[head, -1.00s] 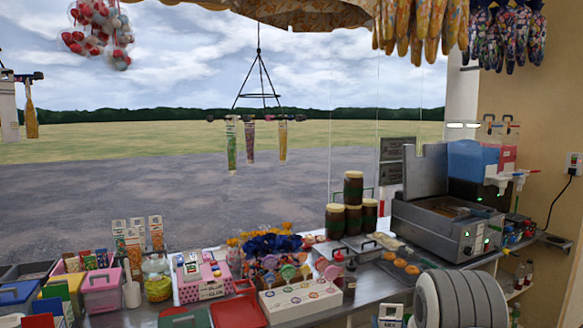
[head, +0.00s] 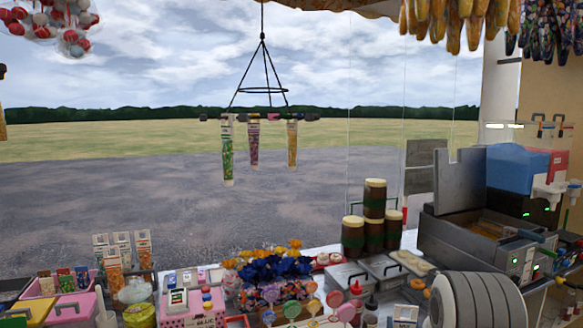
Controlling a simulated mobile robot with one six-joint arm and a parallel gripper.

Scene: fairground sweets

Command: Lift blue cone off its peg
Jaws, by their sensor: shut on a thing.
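A black hanging rack (head: 262,90) with a ring and short pegs hangs in front of the field. None of these is plainly blue; I cannot tell whether a blue cone is hidden. My gripper does not show in this view, so neither its jaws nor anything in them can be seen.
Below is a counter with a pink box (head: 190,306), blue flowers (head: 272,269), lollipops and stacked dark jars (head: 375,199). A fryer (head: 500,240) stands at the right. Bagged sweets hang along the top. Open air surrounds the rack's sides.

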